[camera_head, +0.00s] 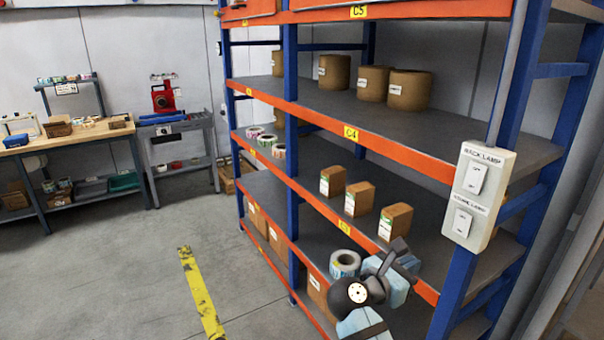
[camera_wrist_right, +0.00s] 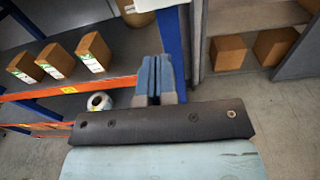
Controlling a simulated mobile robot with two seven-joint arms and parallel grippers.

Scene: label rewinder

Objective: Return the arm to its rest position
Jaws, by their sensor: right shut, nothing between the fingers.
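My right gripper (camera_head: 402,246) is in front of the lower part of the rack, left of the front blue post, at the end of my right arm, which comes in from the bottom. It holds nothing. In the right wrist view its two blue-grey fingers (camera_wrist_right: 156,76) are together. A white switch box (camera_head: 478,196) is fixed to the post, with an upper switch labelled RACK LAMP and a lower switch whose label is hard to read. The gripper is below and left of the box, apart from it. My left gripper is not in view.
The rack's orange beams (camera_head: 350,132) and blue post (camera_head: 453,290) stand close to my right arm. Small cartons (camera_head: 395,221) and a white label roll (camera_head: 345,263) sit on the shelves. A workbench (camera_head: 70,139) is at the left. The floor (camera_head: 130,260) left of the rack is clear.

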